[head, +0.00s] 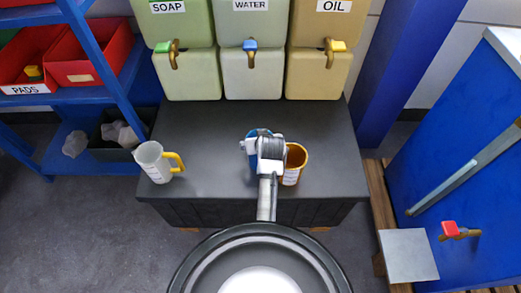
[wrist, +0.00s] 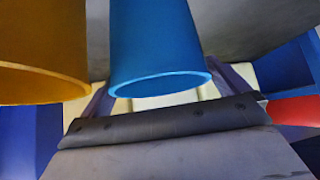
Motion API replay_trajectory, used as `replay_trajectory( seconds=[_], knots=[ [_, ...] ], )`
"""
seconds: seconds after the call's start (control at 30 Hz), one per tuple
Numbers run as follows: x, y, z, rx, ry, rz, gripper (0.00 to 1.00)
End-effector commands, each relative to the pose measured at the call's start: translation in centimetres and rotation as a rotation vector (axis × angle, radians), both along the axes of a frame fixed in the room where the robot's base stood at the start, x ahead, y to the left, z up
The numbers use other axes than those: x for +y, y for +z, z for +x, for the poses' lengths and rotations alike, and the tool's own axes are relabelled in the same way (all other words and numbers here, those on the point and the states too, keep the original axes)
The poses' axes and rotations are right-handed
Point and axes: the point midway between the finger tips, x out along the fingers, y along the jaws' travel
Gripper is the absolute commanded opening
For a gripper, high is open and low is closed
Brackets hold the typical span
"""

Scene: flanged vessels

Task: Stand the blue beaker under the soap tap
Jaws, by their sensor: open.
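The blue beaker (head: 258,132) stands on the dark bench, mostly hidden behind my gripper in the head view. My gripper (head: 264,148) is open at the beaker. In the wrist view the blue beaker (wrist: 155,45) is large and close, with its rim near the gripper body and a finger strip showing on each side. I cannot tell whether the fingers touch it. The soap tap (head: 172,52), with a green handle, is on the left tank labelled SOAP, at the back left of the bench.
An orange-brown cup (head: 295,163) stands close to the right of the blue beaker. It is also close in the wrist view (wrist: 40,50). A white mug (head: 150,160) with a yellow handle stands at the bench's left edge. The bench (head: 200,125) is clear below the soap tap.

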Motion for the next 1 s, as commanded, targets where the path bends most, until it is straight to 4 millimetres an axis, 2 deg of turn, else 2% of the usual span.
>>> replay_trajectory(
  seconds=[0.17,0.6,0.63,0.67,0.87,1.0],
  knots=[
    [0.0,0.0,0.0,-0.001,0.000,0.000,1.00],
    [0.0,0.0,0.0,-0.001,0.000,0.000,0.44],
    [0.0,0.1,0.0,-0.002,-0.001,0.000,0.44],
    [0.0,0.1,0.0,-0.002,-0.001,0.000,0.38],
    [0.0,0.2,0.0,-0.003,-0.001,0.000,0.38],
    [0.0,1.0,0.1,-0.005,0.000,0.000,0.37]
  ],
)
